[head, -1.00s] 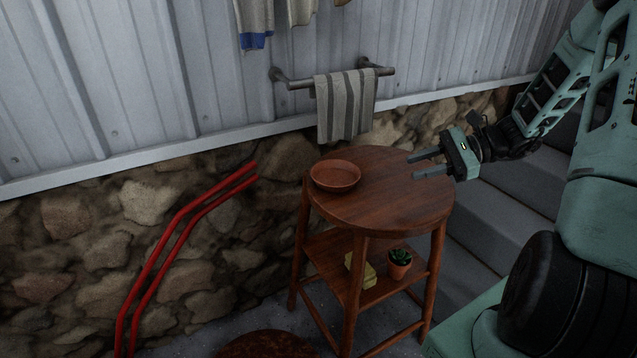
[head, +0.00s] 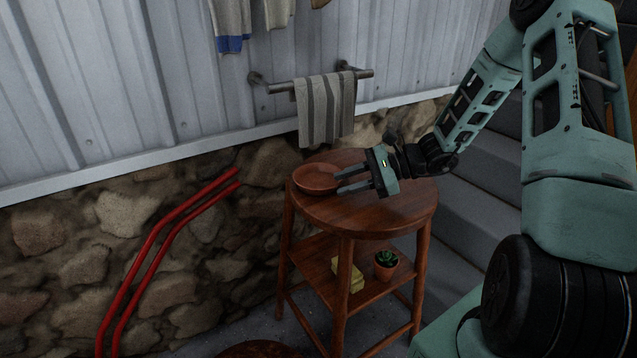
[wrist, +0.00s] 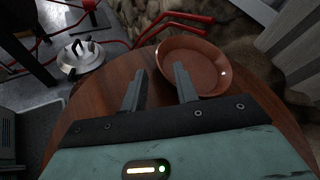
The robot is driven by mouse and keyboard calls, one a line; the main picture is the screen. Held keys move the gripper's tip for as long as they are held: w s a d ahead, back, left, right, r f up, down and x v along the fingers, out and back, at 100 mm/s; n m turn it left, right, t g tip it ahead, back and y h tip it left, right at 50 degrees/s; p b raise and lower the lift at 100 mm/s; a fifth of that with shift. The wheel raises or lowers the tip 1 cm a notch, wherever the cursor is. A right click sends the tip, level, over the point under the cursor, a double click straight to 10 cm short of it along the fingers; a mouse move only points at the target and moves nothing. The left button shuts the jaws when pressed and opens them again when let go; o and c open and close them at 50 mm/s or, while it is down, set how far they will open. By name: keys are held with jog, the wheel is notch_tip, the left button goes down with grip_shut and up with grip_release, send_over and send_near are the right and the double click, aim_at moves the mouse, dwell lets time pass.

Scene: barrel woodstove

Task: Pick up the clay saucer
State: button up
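The clay saucer (head: 314,179) is a shallow reddish-brown dish on the left part of the round wooden stool top (head: 372,212). In the wrist view the saucer (wrist: 193,66) lies just beyond the fingertips, a little to the right. My gripper (head: 338,182) is open, with a gap between its two fingers, and nothing shows in it. Its fingers point left at the saucer's right side. In the wrist view one fingertip (wrist: 159,69) is close to the saucer's near rim; I cannot tell whether it touches.
A striped towel (head: 325,110) hangs on a wall bar behind the stool. The stool's lower shelf holds a small potted plant (head: 386,264) and a yellow block (head: 347,273). Red rails (head: 160,250) stand at left by the stone wall. Grey steps (head: 480,225) rise at right.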

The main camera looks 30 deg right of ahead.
aim_at(329, 188)
jog(key=shift+x, duration=1.9)
jog(key=shift+f, duration=0.1)
grip_shut()
